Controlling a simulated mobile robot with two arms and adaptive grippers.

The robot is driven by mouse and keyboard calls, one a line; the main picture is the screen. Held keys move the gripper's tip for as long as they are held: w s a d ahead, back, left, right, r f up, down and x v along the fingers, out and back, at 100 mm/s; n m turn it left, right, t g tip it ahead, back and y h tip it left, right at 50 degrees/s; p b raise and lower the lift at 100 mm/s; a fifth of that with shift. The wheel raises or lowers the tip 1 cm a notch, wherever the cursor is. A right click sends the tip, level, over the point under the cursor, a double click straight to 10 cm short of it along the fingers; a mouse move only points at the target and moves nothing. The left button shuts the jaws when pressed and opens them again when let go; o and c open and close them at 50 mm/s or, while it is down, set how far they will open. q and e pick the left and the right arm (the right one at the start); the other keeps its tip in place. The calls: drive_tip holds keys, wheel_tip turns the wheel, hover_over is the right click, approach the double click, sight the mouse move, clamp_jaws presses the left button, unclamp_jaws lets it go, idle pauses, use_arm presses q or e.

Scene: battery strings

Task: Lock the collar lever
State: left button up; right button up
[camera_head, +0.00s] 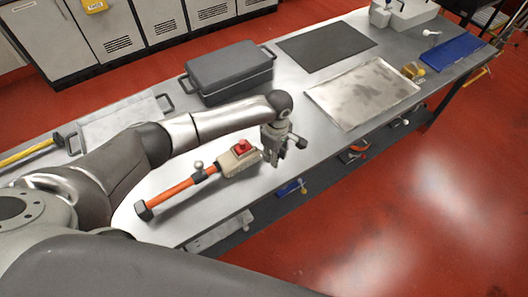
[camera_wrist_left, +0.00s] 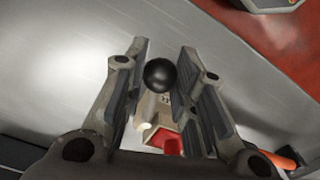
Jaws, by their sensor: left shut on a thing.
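A tool with an orange shaft (camera_head: 182,189) and a beige housing (camera_head: 238,160) with a red block on top lies on the grey table. My left gripper (camera_head: 272,160) is at the housing's right end, pointing down. In the left wrist view a black ball knob (camera_wrist_left: 159,75) sits between the two fingers of the left gripper (camera_wrist_left: 163,50), which are shut on it. The beige housing and its red block (camera_wrist_left: 170,143) show behind the knob. The fingers and wrist hide how the knob joins the tool. The lever itself cannot be made out clearly. My right gripper is not in view.
A dark grey lidded case (camera_head: 228,72) stands behind the arm. A black mat (camera_head: 326,46) and a metal sheet (camera_head: 362,93) lie to the right. A blue tray (camera_head: 454,54) is at the far right. The table's front edge is close to the gripper.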

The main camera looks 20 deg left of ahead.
use_arm(q)
drive_tip(key=shift+w+d+n+p, duration=0.15)
drive_tip(key=shift+w+n+p, duration=0.15)
drive_tip(key=shift+w+n, duration=0.35)
drive_tip(key=shift+w+d+n+p, duration=0.15)
drive_tip(key=shift+w+n+p, duration=0.2)
drive_tip(key=shift+n, duration=0.4)
drive_tip(key=shift+w+n, duration=0.4)
drive_tip(key=shift+n, duration=0.2)
drive_tip(key=shift+w+n, duration=0.75)
drive_tip(key=shift+n, duration=0.25)
drive_tip(key=shift+w+n, duration=0.15)
drive_tip(key=shift+n, duration=0.15)
drive_tip(key=shift+w+p, duration=0.1)
drive_tip(key=shift+p, duration=0.2)
